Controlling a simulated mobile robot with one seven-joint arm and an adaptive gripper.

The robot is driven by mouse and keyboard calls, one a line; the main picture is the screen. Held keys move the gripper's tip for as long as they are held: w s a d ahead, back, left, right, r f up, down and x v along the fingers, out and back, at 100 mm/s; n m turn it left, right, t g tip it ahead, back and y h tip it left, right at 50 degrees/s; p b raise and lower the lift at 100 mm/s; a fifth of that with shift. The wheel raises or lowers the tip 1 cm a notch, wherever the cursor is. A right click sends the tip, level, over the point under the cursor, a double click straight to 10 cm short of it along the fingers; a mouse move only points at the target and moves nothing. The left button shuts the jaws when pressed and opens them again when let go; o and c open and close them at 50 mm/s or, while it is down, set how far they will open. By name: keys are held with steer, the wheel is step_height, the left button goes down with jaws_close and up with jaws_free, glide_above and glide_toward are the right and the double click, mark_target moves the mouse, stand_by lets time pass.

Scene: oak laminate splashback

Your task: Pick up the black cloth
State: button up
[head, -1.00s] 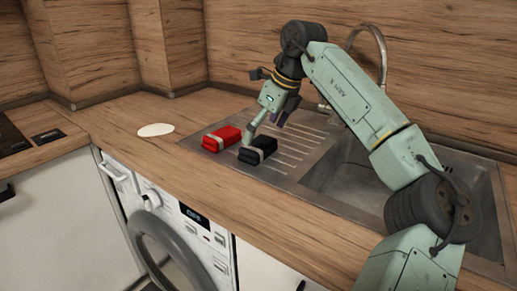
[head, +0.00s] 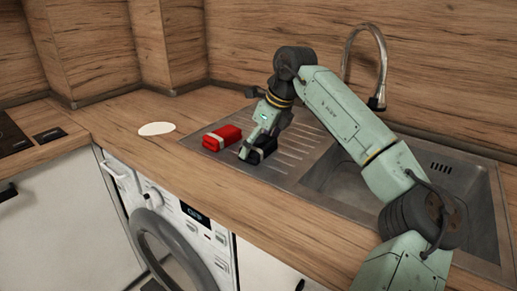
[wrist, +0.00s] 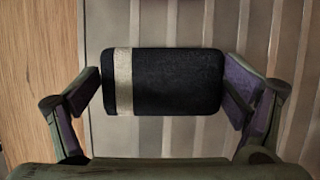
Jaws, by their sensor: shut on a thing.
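The black cloth (wrist: 175,80) is a folded bundle with a beige band (wrist: 123,81) near its left end in the wrist view. It lies on the ribbed drainboard of the sink. My gripper (wrist: 164,95) is shut on it, with one purple-padded finger at each end of the bundle. In the head view my gripper (head: 257,146) reaches down over the black cloth (head: 265,151) and hides part of it. I cannot see a gap between the cloth and the drainboard.
A red cloth (head: 222,137) with a light band lies just left of the black one on the drainboard (head: 290,147). A white flat oval (head: 156,129) lies on the wooden counter. The sink basin (head: 345,185) and tap (head: 378,100) are to the right.

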mark_target(257, 143)
steer(key=shift+c, duration=1.2)
steer(key=shift+r, duration=0.8)
steer(key=shift+s+a+r+b, duration=0.15)
steer(key=shift+r+b, duration=0.45)
steer(key=shift+r, duration=0.35)
steer(key=s+a+b, duration=0.1)
steer(key=s+a, duration=0.2)
steer(key=s, duration=0.1)
steer(key=s+a+r+b, duration=0.1)
steer(key=s+a, duration=0.2)
steer(key=s, duration=0.1)
steer(key=s+a+b, duration=0.2)
steer(key=s+a, duration=0.1)
steer(key=a, duration=0.1)
steer(key=shift+s+a+r, duration=0.1)
steer(key=shift+s+r, duration=0.15)
steer(key=shift+s, duration=0.15)
steer(key=o, duration=0.5)
steer(key=c, duration=0.4)
